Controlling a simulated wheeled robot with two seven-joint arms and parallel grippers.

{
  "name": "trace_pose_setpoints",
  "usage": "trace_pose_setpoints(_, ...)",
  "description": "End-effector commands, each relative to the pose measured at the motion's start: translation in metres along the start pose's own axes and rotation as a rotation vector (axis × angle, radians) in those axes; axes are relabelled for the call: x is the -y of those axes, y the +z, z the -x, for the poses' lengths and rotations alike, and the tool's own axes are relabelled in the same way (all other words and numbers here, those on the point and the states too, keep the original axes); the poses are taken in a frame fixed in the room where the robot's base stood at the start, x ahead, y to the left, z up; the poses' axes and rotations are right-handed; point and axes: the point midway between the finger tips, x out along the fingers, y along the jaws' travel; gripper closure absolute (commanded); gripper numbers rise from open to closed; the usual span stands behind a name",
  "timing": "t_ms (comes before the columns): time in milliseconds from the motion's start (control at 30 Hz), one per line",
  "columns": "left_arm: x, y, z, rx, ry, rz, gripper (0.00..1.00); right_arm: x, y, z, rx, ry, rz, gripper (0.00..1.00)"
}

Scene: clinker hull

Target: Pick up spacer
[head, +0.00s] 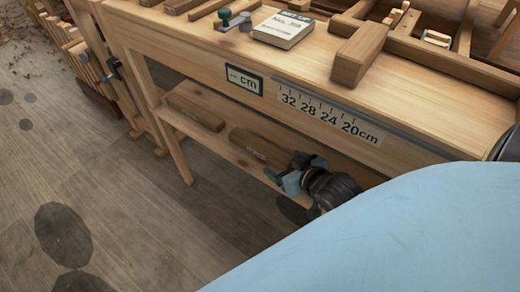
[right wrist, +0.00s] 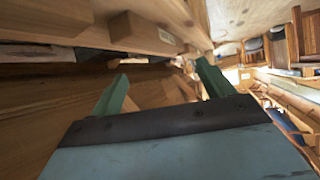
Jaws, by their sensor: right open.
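No piece is clearly marked as the spacer; I cannot tell which wooden block it is. Two blocks lie on the lower shelf of the bench: a far one (head: 195,111) and a nearer one (head: 258,146) with small marks on its side. My right gripper (head: 294,170) is at the near end of that shelf, close to the nearer block. In the right wrist view its two green fingers (right wrist: 163,86) stand wide apart with nothing held between them. A wooden block (right wrist: 147,36) shows beyond them there. My left gripper is not in view.
On top are a white labelled box (head: 283,30), a thick wooden block (head: 358,55) and timber frames. The floor at left is mostly clear.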

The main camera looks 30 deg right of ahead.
Motion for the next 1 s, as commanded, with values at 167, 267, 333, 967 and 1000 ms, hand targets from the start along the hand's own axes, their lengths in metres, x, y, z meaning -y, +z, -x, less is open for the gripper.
trace_pose_setpoints(167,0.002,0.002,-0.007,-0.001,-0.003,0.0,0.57,-0.003,-0.011,-0.009,-0.059,-0.009,-0.009,0.2)
trace_pose_setpoints(267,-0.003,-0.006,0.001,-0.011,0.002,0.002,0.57,-0.003,-0.011,-0.023,-0.062,-0.009,-0.009,0.2)
trace_pose_setpoints(333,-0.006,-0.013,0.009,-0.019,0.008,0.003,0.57,-0.003,-0.012,-0.035,-0.062,-0.01,-0.009,0.2)
trace_pose_setpoints(967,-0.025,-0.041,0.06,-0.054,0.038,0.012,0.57,-0.003,-0.013,-0.089,-0.057,-0.009,-0.008,0.2)
trace_pose_setpoints(1000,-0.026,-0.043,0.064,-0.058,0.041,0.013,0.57,-0.003,-0.012,-0.092,-0.057,-0.009,-0.008,0.2)
